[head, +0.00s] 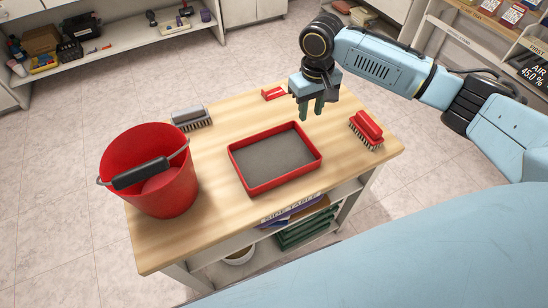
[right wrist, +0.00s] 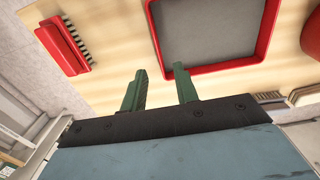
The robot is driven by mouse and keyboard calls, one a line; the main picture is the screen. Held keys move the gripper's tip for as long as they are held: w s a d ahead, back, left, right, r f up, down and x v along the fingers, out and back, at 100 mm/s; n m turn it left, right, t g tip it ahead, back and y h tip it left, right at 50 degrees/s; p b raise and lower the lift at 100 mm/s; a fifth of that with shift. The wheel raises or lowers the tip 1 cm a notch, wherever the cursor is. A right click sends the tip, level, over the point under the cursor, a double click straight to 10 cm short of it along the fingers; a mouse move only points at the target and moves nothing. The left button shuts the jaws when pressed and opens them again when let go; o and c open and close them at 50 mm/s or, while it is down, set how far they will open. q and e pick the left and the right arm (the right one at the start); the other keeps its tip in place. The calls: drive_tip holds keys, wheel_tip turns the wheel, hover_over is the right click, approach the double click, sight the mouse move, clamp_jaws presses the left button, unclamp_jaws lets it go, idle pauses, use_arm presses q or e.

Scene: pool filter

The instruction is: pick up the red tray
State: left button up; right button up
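The red tray (head: 285,178) lies flat on the wooden tabletop, with a raised red rim and a grey floor; it looks empty. It also shows at the top of the right wrist view (right wrist: 215,69), cut off by the frame edge. My right gripper (head: 311,108) hangs above the table, fingers down, over the tray's far right side and apart from the tray. Its two green fingers (right wrist: 160,85) are spread with nothing between them. My left gripper is not in view.
A red bucket (head: 165,195) with a dark handle grip stands left of the tray. A red brush (head: 366,130) lies to the right, a grey brush (head: 191,118) at the back left, and a small red item (head: 273,93) behind. Bare tabletop (head: 215,215) surrounds the tray.

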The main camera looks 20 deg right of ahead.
sight(308, 138)
wheel_tip(308, 138, down, 7)
drive_tip(key=shift+f+b, duration=0.1)
drive_tip(key=shift+b, duration=0.45)
drive_tip(key=shift+w+d+f+b, duration=0.1)
drive_tip(key=shift+f+b, duration=0.1)
drive_tip(key=shift+f, duration=0.7)
drive_tip(key=shift+s+d+f+b, duration=0.15)
drive_tip(key=shift+f+b, duration=0.1)
drive_tip(key=shift+f, duration=0.65)
drive_tip(key=shift+w+d+f+b, duration=0.1)
drive_tip(key=shift+w+f+b, duration=0.1)
drive_tip(key=shift+f, duration=0.7)
clamp_jaws()
